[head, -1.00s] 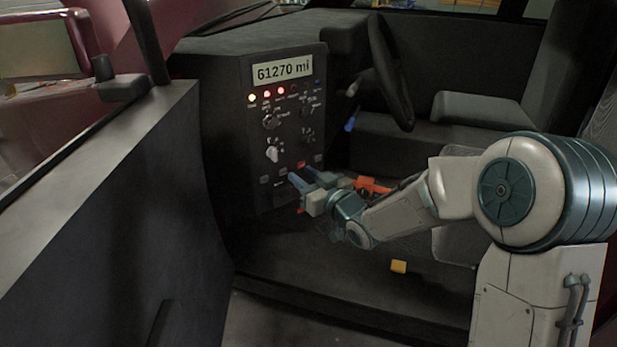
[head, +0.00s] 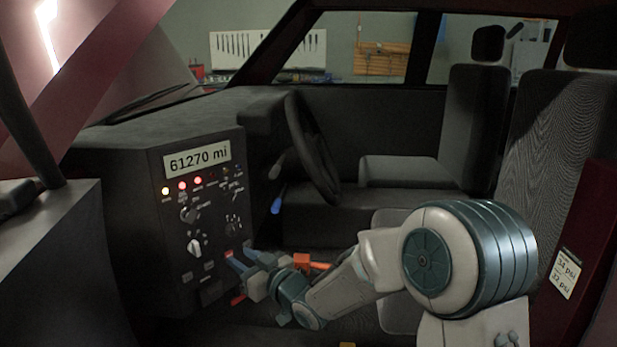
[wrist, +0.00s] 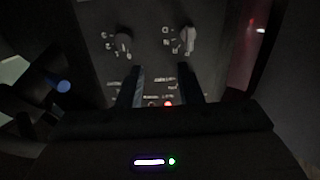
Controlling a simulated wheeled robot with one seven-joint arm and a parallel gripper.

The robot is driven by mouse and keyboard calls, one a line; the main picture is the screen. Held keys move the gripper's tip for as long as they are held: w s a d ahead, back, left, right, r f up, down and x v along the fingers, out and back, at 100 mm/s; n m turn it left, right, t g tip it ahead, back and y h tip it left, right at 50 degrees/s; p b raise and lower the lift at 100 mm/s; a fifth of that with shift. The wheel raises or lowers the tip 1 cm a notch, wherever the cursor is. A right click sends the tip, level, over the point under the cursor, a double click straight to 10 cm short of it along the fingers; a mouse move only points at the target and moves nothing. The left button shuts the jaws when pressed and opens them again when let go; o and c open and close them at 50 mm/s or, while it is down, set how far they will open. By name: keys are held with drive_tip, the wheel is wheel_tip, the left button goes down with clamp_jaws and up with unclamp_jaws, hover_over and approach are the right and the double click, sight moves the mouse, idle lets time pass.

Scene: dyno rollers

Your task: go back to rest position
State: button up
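My gripper (head: 240,268) is in front of the lower right part of the dark control panel (head: 165,230) in the head view. In the wrist view its two dark fingers (wrist: 160,85) are apart, with nothing seen between them but the panel face behind. A small red button or light (wrist: 168,103) shows between the fingers there. Whether a fingertip touches the panel cannot be told. My arm is stretched out low and to the left from its large shoulder joint.
The panel carries a display reading 61270 mi (head: 197,160), lit lamps and knobs (head: 194,247). A steering wheel (head: 312,150) and seats (head: 555,130) stand behind. A grey door (head: 60,260) is at left, a red pillar (head: 585,245) at right. An orange thing (head: 302,261) shows behind my wrist.

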drive_tip(key=s+d+r+m+g+h+p, duration=0.1)
drive_tip(key=s+d+r+m+h+p, duration=0.2)
drive_tip(key=d+r+h+p, duration=0.6)
drive_tip(key=s+d+r+m+g+h+p, duration=0.1)
drive_tip(key=s+d+r+m+h+p, duration=0.35)
drive_tip(key=d, duration=0.85)
drive_tip(key=s+d+r+m+g+p, duration=0.1)
drive_tip(key=s+d+r+g+p, duration=0.2)
drive_tip(key=s, duration=0.6)
drive_tip(key=s+d+r+m+g+p, duration=0.1)
drive_tip(key=s+d+r+g+p, duration=0.2)
drive_tip(key=s+p, duration=0.7)
wheel_tip(320, 180, up, 4)
drive_tip(key=shift+s+d+f+m+g+p, duration=0.1)
drive_tip(key=shift+s+d+m+g+p, duration=0.2)
drive_tip(key=shift+d, duration=0.7)
drive_tip(key=shift+w+h, duration=0.1)
drive_tip(key=shift+h, duration=0.15)
